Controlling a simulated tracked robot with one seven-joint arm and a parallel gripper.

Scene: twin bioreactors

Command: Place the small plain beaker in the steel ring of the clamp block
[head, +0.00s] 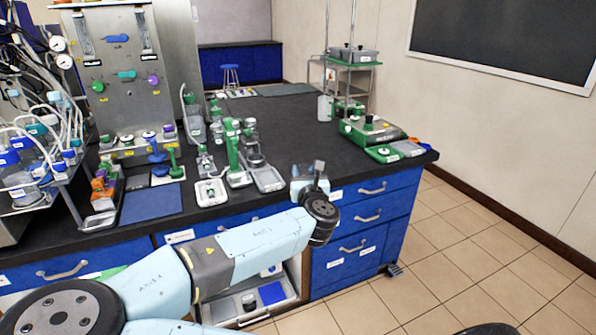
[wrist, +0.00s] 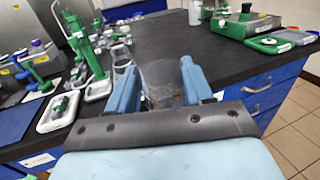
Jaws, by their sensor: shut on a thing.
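My gripper (wrist: 160,88) is shut on a small clear beaker (wrist: 162,76), which stands between its two blue fingers in the wrist view. The beaker looks plain and upright. In the head view my gripper (head: 311,176) is above the bench's front edge, to the right of the green stands; the beaker is too small to make out there. I cannot pick out the clamp block or its steel ring for certain among the green and metal fixtures left of my gripper.
White trays (head: 211,201) and green stands (head: 235,155) crowd the bench left of my gripper. A green-based device (head: 366,136) stands at the right end. The black bench top (head: 297,135) is clear between.

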